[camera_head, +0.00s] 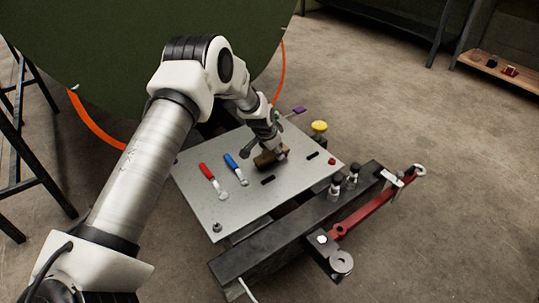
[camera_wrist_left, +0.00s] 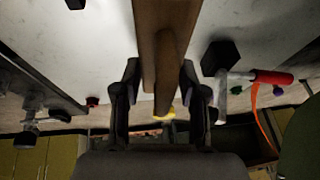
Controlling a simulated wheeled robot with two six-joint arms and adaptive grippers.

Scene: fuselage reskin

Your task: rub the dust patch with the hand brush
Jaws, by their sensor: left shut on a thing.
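My left gripper (camera_head: 274,146) is over the middle of a grey metal plate, pointing down. It is shut on the hand brush (camera_head: 266,158), a brown wooden block low over the plate or touching it; I cannot tell which. In the left wrist view the brush's wooden back and handle (camera_wrist_left: 165,50) run between the two dark fingers of the gripper (camera_wrist_left: 160,82). The bristles are hidden from me. I cannot make out a dust patch in either view. My right gripper is not in view.
The plate (camera_head: 220,215) carries a red-handled tool (camera_head: 208,173) and a blue-handled tool (camera_head: 233,164) left of the brush. A dark beam (camera_head: 290,235) with a red bar (camera_head: 375,208) lies in front. A large green curved panel (camera_head: 110,45) stands behind.

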